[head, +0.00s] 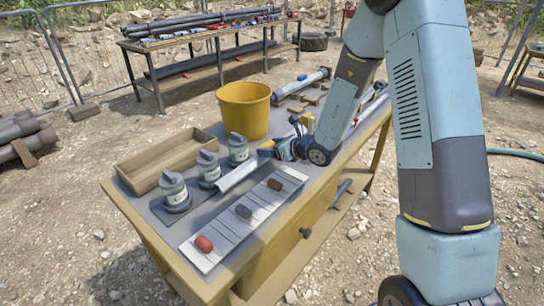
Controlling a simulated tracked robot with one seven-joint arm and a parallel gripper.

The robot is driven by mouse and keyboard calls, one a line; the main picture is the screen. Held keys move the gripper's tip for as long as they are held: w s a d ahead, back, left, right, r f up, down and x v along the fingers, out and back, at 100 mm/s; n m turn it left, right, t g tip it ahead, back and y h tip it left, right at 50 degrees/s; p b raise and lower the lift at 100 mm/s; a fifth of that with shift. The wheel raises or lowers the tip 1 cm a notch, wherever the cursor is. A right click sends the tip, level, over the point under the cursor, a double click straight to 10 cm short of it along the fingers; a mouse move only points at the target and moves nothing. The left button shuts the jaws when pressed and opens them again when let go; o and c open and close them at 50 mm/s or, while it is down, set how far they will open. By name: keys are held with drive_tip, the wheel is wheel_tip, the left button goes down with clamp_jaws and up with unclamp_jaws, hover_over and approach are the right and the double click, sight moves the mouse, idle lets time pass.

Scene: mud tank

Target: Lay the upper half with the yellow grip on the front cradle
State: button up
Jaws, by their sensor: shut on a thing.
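My gripper (268,152) is over the middle of the workbench, reaching in from the right, and its jaws are shut. A pale half-tube (236,177) extends from the jaws toward the lower left, and I take it as the upper half. The jaws hide where it is gripped, and I cannot tell whether it touches the bench. A yellow piece (308,122) shows just behind my gripper, partly hidden by it; I cannot tell what it belongs to. Low wooden blocks (297,104) stand near a grey tube (302,83) at the far end; I cannot make out which is the front cradle.
A yellow bucket (243,110), a wooden tray (160,160) and three lidded jars (174,190) stand left of my gripper. A pale slotted board (222,227) with red, grey and brown pieces lies in front.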

drive_tip(key=shift+f, duration=1.95)
drive_tip(key=o, duration=1.4)
drive_tip(key=shift+o, duration=0.2)
drive_tip(key=v, duration=1.2)
